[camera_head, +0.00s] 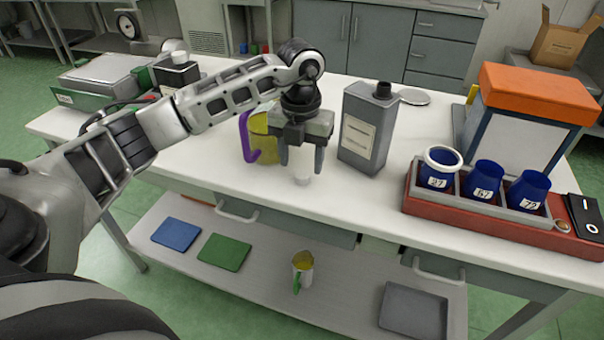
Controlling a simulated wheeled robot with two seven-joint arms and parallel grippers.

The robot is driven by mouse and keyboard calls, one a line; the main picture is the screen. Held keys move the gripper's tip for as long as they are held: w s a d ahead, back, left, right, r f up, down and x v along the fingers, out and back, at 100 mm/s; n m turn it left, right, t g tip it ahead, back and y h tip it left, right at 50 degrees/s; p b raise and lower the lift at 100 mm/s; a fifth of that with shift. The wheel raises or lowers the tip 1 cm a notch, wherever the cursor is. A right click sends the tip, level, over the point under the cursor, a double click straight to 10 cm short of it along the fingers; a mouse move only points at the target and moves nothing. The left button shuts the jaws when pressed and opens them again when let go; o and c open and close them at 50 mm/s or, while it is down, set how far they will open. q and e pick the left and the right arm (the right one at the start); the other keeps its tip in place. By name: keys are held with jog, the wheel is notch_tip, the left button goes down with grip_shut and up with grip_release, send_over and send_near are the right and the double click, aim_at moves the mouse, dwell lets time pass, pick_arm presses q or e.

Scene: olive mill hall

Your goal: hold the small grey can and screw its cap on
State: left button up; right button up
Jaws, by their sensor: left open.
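A grey rectangular can (366,134) with a pale label stands upright on the white bench, right of my left gripper. A black cap or neck (383,90) shows on its top; I cannot tell how tightly it sits. A small white object (302,162) shows between and behind the fingers, partly hidden. My right gripper is out of view.
A yellow jug (266,148) with a purple handle stands just left of the gripper. A round metal disc (413,97) lies behind the can. Numbered blue cups (484,181) stand in a red-based rack (415,198) at right. A green scale (95,90) is at left. The front bench strip is clear.

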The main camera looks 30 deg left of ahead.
aim_at(302, 174)
pick_arm(q)
jog(key=shift+w+a+f, duration=0.1)
jog(key=shift+w+f, duration=0.1)
jog(key=shift+f, duration=0.75)
jog(key=shift+w+a+f, duration=0.1)
jog(key=shift+w+f, duration=0.05)
jog(key=shift+f, duration=0.8)
jog(key=shift+d, duration=0.1)
jog(key=c, duration=1)
